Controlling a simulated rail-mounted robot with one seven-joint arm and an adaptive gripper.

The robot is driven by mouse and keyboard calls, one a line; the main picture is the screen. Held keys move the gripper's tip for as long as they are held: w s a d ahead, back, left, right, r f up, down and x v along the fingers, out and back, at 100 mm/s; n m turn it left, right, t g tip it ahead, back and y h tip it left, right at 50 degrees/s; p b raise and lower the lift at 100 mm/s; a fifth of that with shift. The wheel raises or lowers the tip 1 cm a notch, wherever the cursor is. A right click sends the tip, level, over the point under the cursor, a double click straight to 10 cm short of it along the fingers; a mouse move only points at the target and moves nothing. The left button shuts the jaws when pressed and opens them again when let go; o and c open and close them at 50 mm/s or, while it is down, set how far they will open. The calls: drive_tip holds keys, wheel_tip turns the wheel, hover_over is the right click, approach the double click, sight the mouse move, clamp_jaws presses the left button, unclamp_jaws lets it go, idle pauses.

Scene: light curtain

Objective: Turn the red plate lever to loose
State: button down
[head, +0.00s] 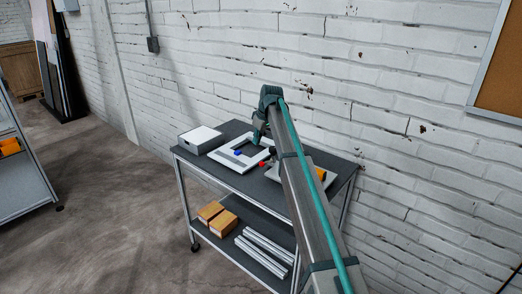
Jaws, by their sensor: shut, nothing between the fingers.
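A white, frame-like plate (220,154) with a dark opening lies on the top shelf of a cart. A small blue part (238,152) shows at the opening's left. A small red part (262,164) lies near the plate's right side. It may be the red lever, but it is too small to tell its shape or setting. My gripper (256,141) is shut and empty. It points down over the far right part of the plate, up and left of the red part in the picture. Whether it touches anything cannot be told.
A white box (200,139) stands left of the plate on the cart (232,178). A pale tray with an orange item (321,173) is partly hidden behind my arm. The lower shelf holds cardboard boxes (222,222) and metal bars (262,252). A brick wall (400,120) stands close behind.

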sight(267, 162)
drive_tip(key=f+p, duration=0.1)
drive_tip(key=f, duration=0.2)
drive_tip(key=f+p, duration=0.1)
drive_tip(key=f, duration=0.2)
drive_tip(key=w+f+p, duration=0.1)
drive_tip(key=f, duration=0.2)
drive_tip(key=shift+a+p, duration=0.15)
drive_tip(key=shift+p, duration=0.25)
drive_tip(key=shift+s+d+f, duration=0.3)
drive_tip(key=shift+d, duration=0.05)
